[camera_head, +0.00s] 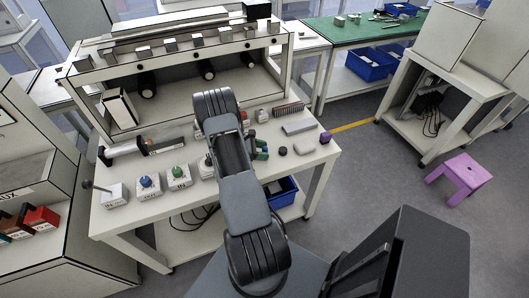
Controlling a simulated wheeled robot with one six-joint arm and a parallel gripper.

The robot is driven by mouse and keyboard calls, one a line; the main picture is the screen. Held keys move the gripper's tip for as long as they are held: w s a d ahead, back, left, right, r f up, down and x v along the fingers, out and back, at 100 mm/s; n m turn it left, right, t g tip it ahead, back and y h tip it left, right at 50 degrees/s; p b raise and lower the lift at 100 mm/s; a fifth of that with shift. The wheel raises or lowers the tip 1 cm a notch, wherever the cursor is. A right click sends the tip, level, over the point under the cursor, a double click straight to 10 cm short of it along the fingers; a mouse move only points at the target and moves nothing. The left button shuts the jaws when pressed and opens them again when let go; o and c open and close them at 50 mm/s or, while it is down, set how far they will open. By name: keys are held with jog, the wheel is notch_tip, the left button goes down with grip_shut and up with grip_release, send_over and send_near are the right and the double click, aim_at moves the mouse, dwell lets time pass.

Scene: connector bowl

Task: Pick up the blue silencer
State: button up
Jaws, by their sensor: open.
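A white table (125,222) stands in front of me with many small parts on it. A small box with a blue top (146,184) stands at its front left, beside a similar box with a green top (178,176). Small green and blue pieces (261,152) lie just right of my arm. I cannot tell which blue thing is the silencer; all are small. My arm reaches across the middle of the table and hides part of its top. The fingers of my gripper do not show.
A raised shelf (85,78) with small blocks on top stands along the table's back. A purple stool (461,177) stands on the floor at right. A green-topped table (350,32) is behind.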

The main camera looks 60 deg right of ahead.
jog(key=shift+c, duration=0.3)
jog(key=c, duration=1)
jog(key=shift+o, duration=0.2)
